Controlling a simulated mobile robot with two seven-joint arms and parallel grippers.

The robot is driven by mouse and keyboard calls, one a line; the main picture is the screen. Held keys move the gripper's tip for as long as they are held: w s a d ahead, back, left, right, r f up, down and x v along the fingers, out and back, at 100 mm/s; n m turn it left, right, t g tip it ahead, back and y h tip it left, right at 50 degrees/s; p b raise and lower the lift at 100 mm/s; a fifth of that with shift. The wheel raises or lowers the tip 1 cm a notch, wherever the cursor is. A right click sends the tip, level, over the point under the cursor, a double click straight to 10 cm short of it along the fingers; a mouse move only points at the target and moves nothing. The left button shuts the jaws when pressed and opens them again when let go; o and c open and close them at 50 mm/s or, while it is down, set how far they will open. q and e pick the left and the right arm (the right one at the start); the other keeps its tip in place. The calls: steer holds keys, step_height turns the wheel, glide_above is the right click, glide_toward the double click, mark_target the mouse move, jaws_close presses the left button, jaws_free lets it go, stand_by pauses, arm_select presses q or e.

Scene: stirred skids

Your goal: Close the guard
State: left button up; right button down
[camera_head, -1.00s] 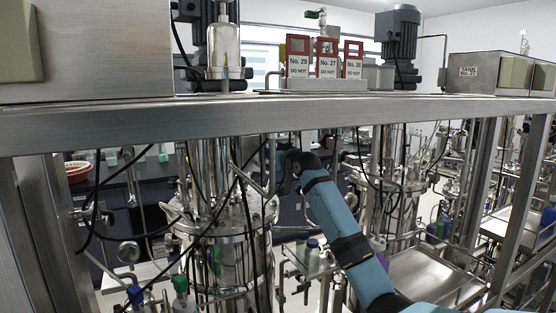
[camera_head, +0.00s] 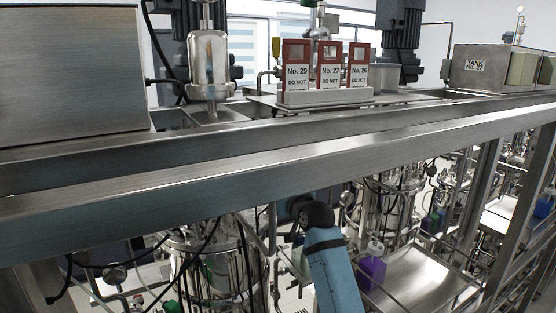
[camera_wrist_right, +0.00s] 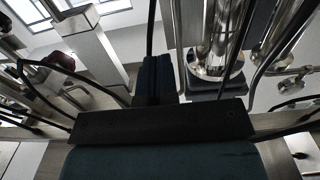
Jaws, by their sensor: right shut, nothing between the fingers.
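I cannot pick out for certain which part is the guard in either view. In the head view my right arm reaches up from the bottom, in a blue sleeve with a dark end, below the steel frame beam (camera_head: 300,155). Its fingers cannot be made out there. In the right wrist view my right gripper (camera_wrist_right: 156,78) shows as a narrow blue part beyond a dark bar, shut with nothing held. Steel pipework and a shiny vessel (camera_wrist_right: 215,45) stand beyond it. My left gripper is not in view.
Red-topped sign cards (camera_head: 327,65) stand in a holder behind the beam. A steel box (camera_head: 70,75) is at the left and a tank box (camera_head: 490,70) at the right. Below the beam, a steel vessel (camera_head: 215,265), hoses and a purple bottle (camera_head: 371,268) crowd the space around my arm.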

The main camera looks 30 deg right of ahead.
arm_select(q)
steer(key=p, duration=0.1)
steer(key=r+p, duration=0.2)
steer(key=p, duration=0.1)
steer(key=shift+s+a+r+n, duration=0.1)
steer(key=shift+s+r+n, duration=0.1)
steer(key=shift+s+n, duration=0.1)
arm_select(e)
steer(key=w, duration=1.3)
steer(key=shift+w+d, duration=0.35)
steer(key=shift+d, duration=0.1)
arm_select(q)
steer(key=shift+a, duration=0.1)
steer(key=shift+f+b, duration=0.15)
steer(key=shift+b, duration=0.25)
arm_select(e)
steer(key=shift+f, duration=0.1)
